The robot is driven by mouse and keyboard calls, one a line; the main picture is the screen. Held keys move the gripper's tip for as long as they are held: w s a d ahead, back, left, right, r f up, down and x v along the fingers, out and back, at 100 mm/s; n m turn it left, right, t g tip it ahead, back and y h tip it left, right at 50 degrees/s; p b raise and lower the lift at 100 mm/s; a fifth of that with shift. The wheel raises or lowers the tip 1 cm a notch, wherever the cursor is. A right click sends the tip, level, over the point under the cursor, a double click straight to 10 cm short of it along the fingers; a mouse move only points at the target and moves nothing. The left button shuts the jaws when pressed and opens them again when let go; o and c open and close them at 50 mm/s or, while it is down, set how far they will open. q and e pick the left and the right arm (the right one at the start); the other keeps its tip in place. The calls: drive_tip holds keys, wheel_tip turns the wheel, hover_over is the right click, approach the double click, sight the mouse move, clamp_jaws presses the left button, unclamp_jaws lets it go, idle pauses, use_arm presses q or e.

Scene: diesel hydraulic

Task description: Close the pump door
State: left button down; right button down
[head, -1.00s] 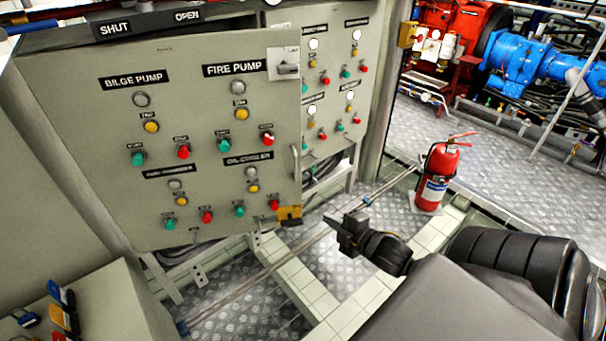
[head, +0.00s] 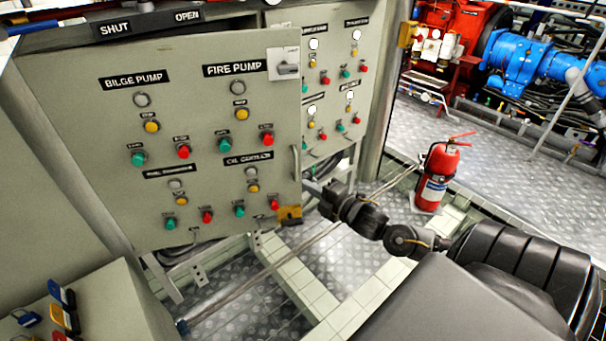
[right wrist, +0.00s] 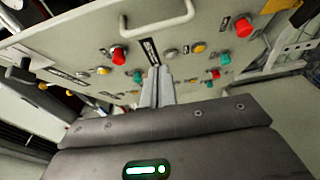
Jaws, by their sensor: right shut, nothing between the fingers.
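The pump door (head: 110,110) is a grey-green panel with the labels BILGE PUMP and FIRE PUMP, lamps and buttons. A dark gap shows along its top edge, so it seems to stand ajar. Its handle (head: 295,162) is on the right edge, and it also shows at the top of the right wrist view as a pale bar handle (right wrist: 160,18). My right gripper (head: 312,190) is just right of the door's edge, below the handle. In the right wrist view its fingers (right wrist: 157,88) are together and empty, pointing at the panel; contact cannot be told. My left gripper is not in view.
A second control panel (head: 335,60) stands behind to the right. A yellow piece (head: 289,215) is at the door's lower right corner. A red fire extinguisher (head: 435,178) stands on the floor. A low cabinet (head: 110,290) with padlocks is at the lower left. Pipes cross the floor.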

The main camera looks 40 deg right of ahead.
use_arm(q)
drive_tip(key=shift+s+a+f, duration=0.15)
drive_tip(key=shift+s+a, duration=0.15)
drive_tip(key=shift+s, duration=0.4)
use_arm(e)
drive_tip(key=w+d, duration=0.2)
drive_tip(key=w, duration=0.4)
